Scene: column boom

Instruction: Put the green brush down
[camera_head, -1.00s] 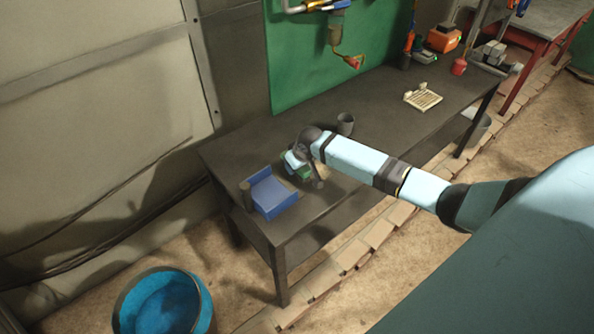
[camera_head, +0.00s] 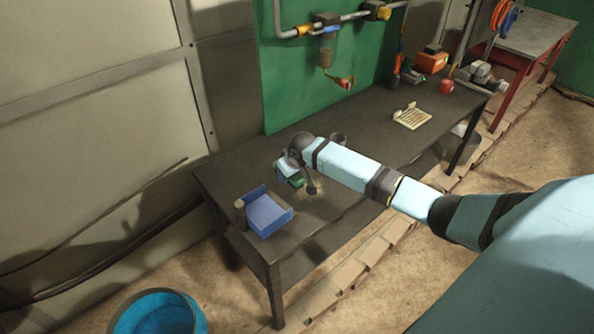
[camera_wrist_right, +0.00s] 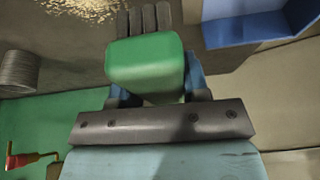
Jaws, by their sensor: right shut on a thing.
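The green brush (camera_wrist_right: 146,62) is held between the blue fingers of my right gripper (camera_wrist_right: 157,84), with dark grey tufts beyond its green body. In the head view the green brush (camera_head: 296,181) shows as a small patch under my right gripper (camera_head: 288,170), over the near left part of the dark workbench (camera_head: 225,180). My wrist hides part of it. I cannot tell whether the brush touches the bench top. My left gripper is not in view.
A blue open tray (camera_head: 268,214) stands at the bench's left end, close to my right gripper. A grey cup (camera_head: 338,139) is behind the wrist. Pale shavings (camera_wrist_right: 85,8) lie near the brush. A beige slatted thing (camera_head: 412,117) lies farther right, with bare bench around it.

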